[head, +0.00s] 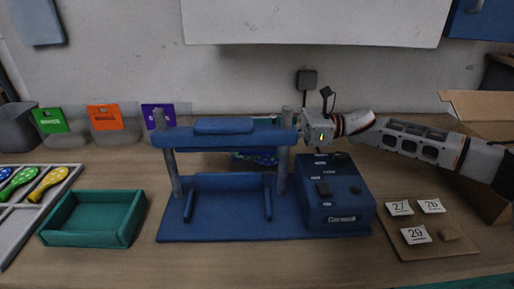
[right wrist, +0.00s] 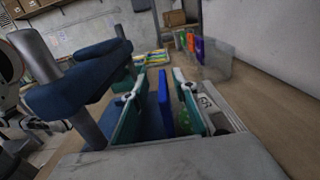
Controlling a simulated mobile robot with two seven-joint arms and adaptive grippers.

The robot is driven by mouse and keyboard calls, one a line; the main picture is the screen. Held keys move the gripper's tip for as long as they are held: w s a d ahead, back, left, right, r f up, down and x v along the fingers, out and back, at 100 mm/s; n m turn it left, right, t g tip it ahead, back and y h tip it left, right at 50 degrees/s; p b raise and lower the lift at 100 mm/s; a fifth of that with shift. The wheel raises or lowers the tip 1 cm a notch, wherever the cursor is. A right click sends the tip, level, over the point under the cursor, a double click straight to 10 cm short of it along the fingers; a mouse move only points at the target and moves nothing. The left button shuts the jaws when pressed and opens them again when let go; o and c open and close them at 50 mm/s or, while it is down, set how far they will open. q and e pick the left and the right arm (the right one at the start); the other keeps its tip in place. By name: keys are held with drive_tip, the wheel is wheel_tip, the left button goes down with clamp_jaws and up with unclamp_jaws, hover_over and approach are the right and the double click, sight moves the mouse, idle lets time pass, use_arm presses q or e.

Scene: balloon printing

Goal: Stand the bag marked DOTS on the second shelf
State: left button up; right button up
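I cannot read the word DOTS on anything. In the right wrist view a thin blue upright piece (right wrist: 165,103) stands between the spread teal fingers of my right gripper (right wrist: 160,76), with gaps on both sides. I cannot tell if it is the bag. In the head view my right gripper is mostly hidden behind the blue press. A blue patch with green marks (head: 255,158) shows under the press beam. My left gripper is out of view.
The blue press (head: 228,225) and its control box (head: 337,221) fill the middle. A teal tray (head: 90,239) and a grey tray with balloons (head: 17,231) are at left. A board with number cards (head: 430,245) and a cardboard box (head: 485,105) are at right.

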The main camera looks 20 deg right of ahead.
drive_tip(key=x, duration=0.5)
drive_tip(key=shift+w+a, duration=0.3)
clamp_jaws()
